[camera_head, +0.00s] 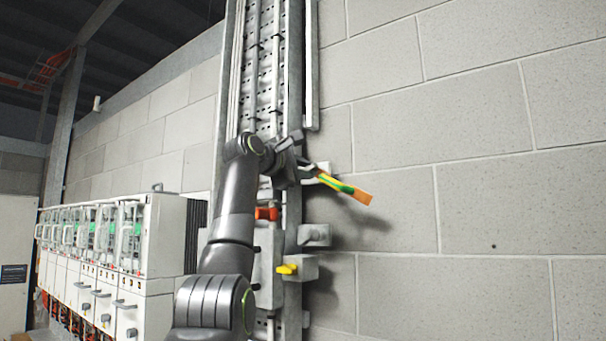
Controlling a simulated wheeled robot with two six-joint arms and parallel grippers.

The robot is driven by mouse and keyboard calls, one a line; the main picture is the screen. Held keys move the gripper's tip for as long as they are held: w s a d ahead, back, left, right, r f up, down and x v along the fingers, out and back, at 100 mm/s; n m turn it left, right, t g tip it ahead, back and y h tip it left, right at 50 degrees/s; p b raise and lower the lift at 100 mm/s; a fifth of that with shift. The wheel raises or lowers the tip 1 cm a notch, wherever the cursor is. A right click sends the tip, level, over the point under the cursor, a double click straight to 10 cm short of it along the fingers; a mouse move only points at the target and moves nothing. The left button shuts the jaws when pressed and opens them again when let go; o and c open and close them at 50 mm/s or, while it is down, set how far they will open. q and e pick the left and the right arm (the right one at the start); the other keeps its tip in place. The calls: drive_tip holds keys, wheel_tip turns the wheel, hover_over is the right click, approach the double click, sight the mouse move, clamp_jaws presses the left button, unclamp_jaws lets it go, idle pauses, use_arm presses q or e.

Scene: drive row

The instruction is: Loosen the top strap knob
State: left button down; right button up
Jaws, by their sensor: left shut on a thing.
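My left gripper (297,168) is raised against the vertical metal channel on the wall. It is shut at the upper left end of a short green and yellow strap (341,186) with an orange end (361,197). The strap slants down to the right, clear of the wall, with its shadow below. The top strap knob is not clearly visible; the gripper and wrist cover the place where the strap meets its mount. My right gripper is not in view.
The metal channel (265,75) carries cables. Below the gripper are a red-orange knob (267,213), a grey block (315,236) and a yellow knob (288,269) on a grey box. White cabinets (160,235) stand left. The block wall (470,200) at right is bare.

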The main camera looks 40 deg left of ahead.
use_arm(q)
drive_tip(key=shift+f+n+b, duration=0.2)
drive_tip(key=shift+n+b, duration=0.6)
drive_tip(key=shift+n, duration=2.4)
drive_tip(key=c, duration=1.5)
unclamp_jaws()
drive_tip(key=shift+o, duration=0.2)
drive_tip(key=s+d+b, duration=0.2)
drive_tip(key=s+b, duration=0.7)
drive_tip(key=s, duration=0.8)
drive_tip(key=shift+s, duration=0.15)
